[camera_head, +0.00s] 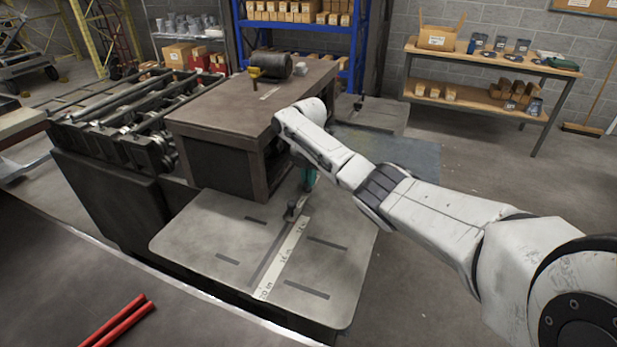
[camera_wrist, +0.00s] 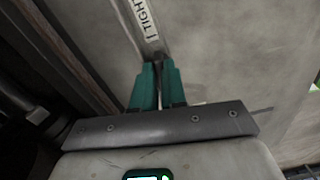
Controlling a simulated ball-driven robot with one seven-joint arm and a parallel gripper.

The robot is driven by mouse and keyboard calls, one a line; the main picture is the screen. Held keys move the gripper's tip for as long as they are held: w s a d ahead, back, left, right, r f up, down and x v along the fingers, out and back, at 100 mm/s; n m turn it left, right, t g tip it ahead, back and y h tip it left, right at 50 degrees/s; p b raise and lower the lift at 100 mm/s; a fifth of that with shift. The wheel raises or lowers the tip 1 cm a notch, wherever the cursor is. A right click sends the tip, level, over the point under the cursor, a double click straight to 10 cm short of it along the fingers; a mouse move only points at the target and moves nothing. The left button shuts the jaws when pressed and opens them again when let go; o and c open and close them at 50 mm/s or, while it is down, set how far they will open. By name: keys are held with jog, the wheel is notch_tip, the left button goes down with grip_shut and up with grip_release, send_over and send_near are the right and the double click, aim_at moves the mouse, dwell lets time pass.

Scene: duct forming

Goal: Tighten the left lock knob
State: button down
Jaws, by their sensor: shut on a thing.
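The left lock knob (camera_head: 291,212) is a small dark fitting on the near grey side plate, at the inner end of the printed scale. My gripper (camera_head: 307,178), with teal fingers, reaches down right beside it, close to the dark bench body. In the wrist view my gripper (camera_wrist: 160,68) has its two teal fingers close together, shut on the knob, which is mostly hidden between the fingertips. A pale strip (camera_wrist: 146,22) with lettering that reads "TIGH", cut off at the edge, runs up from the fingertips.
The bench (camera_head: 225,105) with a brown top stands just behind the plate (camera_head: 200,250). Red rods (camera_head: 118,320) rest on a dark table at front left. A second plate (camera_head: 385,118) with another small fitting is beyond the bench.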

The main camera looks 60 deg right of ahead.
jog(key=m+p, duration=0.1)
jog(key=m, duration=0.6)
jog(key=shift+s+m+p, duration=0.1)
jog(key=shift+m+p, duration=0.25)
jog(key=shift+m, duration=0.05)
jog(key=m, duration=0.4)
jog(key=shift+a+r+p, duration=0.1)
jog(key=shift+p, duration=0.2)
jog(key=shift+m, duration=2.1)
jog(key=c, duration=1.2)
grip_release()
jog(key=shift+s, duration=0.1)
notch_tip(320, 180, up, 11)
jog(key=shift+f+b, duration=0.15)
jog(key=shift+b, duration=0.3)
